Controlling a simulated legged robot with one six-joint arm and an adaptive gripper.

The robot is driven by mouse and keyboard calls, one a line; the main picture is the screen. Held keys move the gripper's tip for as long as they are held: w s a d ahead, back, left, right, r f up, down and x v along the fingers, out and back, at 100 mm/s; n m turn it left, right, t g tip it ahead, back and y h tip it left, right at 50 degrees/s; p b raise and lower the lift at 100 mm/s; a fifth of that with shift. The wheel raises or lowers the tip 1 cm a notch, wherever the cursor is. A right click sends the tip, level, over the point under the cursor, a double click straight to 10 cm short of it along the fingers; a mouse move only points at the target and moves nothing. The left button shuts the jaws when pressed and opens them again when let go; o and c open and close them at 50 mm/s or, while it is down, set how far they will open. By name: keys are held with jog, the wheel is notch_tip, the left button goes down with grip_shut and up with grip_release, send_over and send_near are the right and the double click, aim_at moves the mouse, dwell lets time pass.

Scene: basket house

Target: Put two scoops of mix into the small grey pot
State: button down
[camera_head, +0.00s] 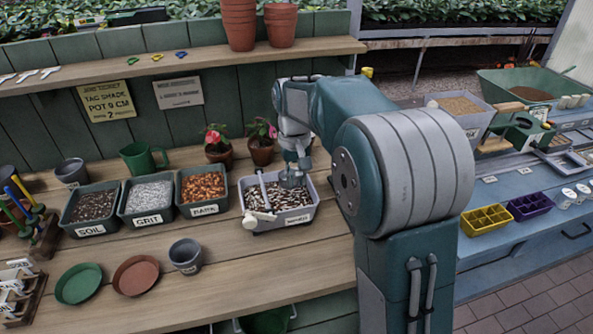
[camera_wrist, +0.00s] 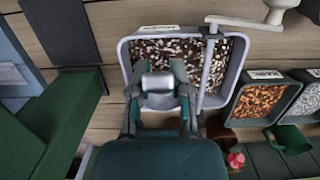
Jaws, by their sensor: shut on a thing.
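The mix tray (camera_head: 308,217) is a grey tub of dark, white-flecked mix on the wooden bench. It also shows in the wrist view (camera_wrist: 240,62). My gripper (camera_head: 293,172) is over its right part, pointing down. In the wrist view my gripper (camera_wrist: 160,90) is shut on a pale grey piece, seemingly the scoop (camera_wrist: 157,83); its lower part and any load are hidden. The small grey pot (camera_head: 186,257) stands upright on the bench, left of and nearer than the tray. Its inside looks empty. Another grey pot (camera_head: 72,173) stands at the back left.
A grey bar (camera_wrist: 208,62) with a white end lies across the mix tray. Bark (camera_head: 203,188), grit (camera_head: 149,195) and soil (camera_head: 92,205) tubs stand in a row to its left. Two flower pots (camera_head: 261,150) stand behind. Green and terracotta saucers (camera_head: 136,275) lie near the front.

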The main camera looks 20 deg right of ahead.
aim_at(297, 181)
jog(key=shift+w+d+f, duration=0.1)
jog(key=shift+f, duration=4)
jog(key=shift+f, duration=0.15)
jog(key=shift+r, duration=2.1)
jog(key=shift+t, duration=0.5)
jog(key=shift+s+r, duration=0.2)
jog(key=shift+r, duration=3.35)
